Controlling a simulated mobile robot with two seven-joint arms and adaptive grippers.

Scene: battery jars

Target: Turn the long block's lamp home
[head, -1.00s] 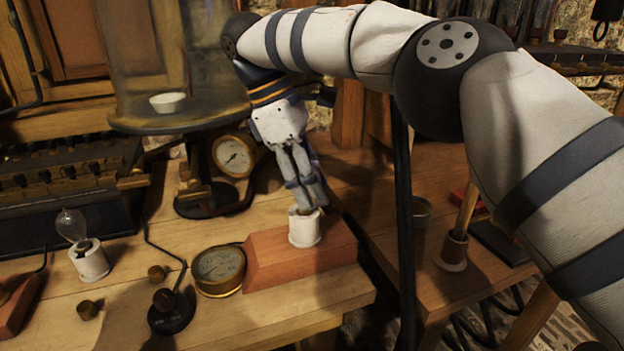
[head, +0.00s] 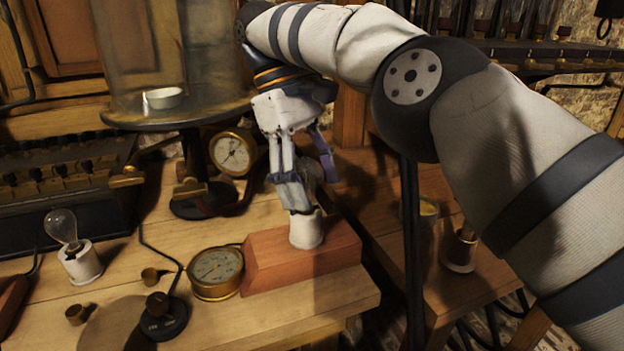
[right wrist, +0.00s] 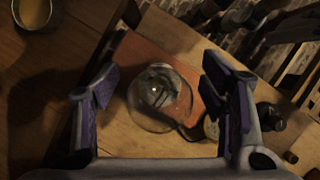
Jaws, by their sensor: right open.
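The long block (head: 270,262) is a reddish wooden base on the table, with a white socket (head: 307,230) standing on it. A clear glass lamp (head: 309,172) shows above the socket, partly hidden by my fingers; how deep it sits cannot be told. My right gripper (head: 311,185) points down over the socket with its fingers spread on either side of the lamp. In the right wrist view the lamp's round bulb (right wrist: 160,98) lies between the two open fingers (right wrist: 158,90), with gaps on both sides. My left gripper is out of view.
Another lamp (head: 62,228) stands in a white socket (head: 83,263) at the left. A brass gauge (head: 216,270) lies close beside the block's left end. A black knob switch (head: 160,315) and small brass pieces lie nearer. A round stand (head: 185,115) rises behind.

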